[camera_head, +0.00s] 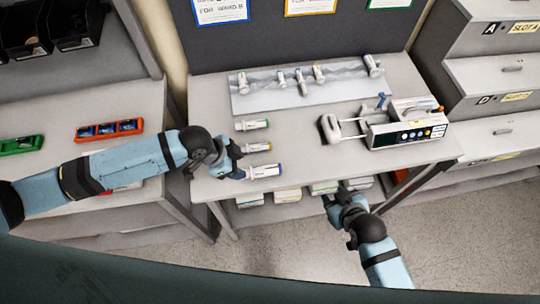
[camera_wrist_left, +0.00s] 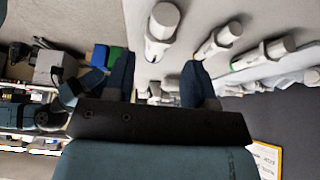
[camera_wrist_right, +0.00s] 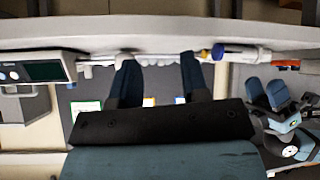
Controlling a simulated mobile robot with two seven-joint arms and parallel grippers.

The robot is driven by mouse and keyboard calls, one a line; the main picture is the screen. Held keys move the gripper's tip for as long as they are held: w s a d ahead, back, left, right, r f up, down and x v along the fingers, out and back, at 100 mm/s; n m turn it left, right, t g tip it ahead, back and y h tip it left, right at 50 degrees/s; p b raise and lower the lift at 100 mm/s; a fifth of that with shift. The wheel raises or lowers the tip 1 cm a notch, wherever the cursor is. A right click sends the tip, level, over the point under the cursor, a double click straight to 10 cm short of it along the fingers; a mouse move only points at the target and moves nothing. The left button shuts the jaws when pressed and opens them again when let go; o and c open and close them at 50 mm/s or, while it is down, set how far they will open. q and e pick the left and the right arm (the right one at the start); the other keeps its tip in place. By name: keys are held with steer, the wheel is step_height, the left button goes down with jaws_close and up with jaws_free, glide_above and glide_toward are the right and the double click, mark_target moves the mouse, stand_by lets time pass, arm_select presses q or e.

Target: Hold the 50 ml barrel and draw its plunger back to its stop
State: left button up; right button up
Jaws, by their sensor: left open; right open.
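Three white syringes lie in a column on the table's left side: one with a green end (camera_head: 251,125), one with an orange end (camera_head: 257,147) and one with a blue end (camera_head: 265,171). The blue-ended one is nearest the front edge and looks largest. I cannot read which is the 50 ml barrel. My left gripper (camera_head: 238,161) is open and empty, just left of the orange- and blue-ended syringes. In the left wrist view the blue-ended syringe (camera_wrist_left: 162,22) lies beyond its fingers. My right gripper (camera_head: 335,193) is open and empty at the table's front edge, right of the syringes.
An infusion pump (camera_head: 408,130) stands on the table's right. A pale tray (camera_head: 250,99) with several syringes lies at the back. Boxes (camera_head: 289,195) sit on the shelf below. The table's middle is clear. Drawers (camera_head: 500,105) stand at right.

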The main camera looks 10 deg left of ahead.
arm_select(q)
steer(key=shift+w, duration=0.1)
arm_select(e)
steer(key=w+a+r+n+g, duration=0.3)
steer(key=w+a+n, duration=0.25)
steer(key=a, duration=0.35)
steer(key=n+g+h, duration=0.3)
steer(key=n, duration=0.6)
glide_toward(275, 168)
steer(key=x, duration=1)
steer(key=shift+f, duration=0.25)
steer(key=c, duration=0.6)
arm_select(q)
steer(key=shift+f, duration=2.55)
